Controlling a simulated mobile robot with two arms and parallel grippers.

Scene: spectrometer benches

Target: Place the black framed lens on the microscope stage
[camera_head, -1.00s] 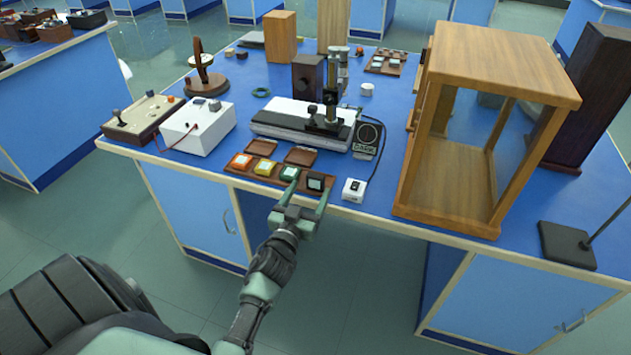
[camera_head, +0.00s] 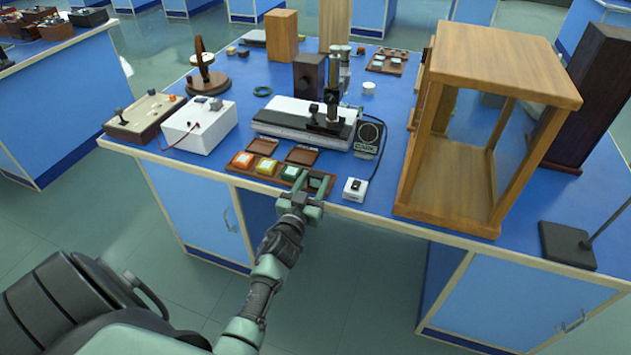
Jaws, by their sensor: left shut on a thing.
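My left gripper (camera_head: 314,184) is at the front edge of the bench, at the right end of the brown lens tray (camera_head: 285,179). Its fingers are shut on the black framed lens (camera_head: 316,183), which is small here and partly hidden between them. I cannot tell whether the lens touches the tray. The microscope (camera_head: 332,102) stands behind the tray, with its dark stage (camera_head: 322,127) low at the front over a white-topped base (camera_head: 290,110). My right gripper is not in view.
Orange (camera_head: 243,160), yellow (camera_head: 266,166) and green (camera_head: 291,173) framed pieces sit in the tray left of my gripper. A small white switch box (camera_head: 355,190) and a speaker-like box (camera_head: 368,137) stand to the right. A large wooden case (camera_head: 500,65) fills the right side.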

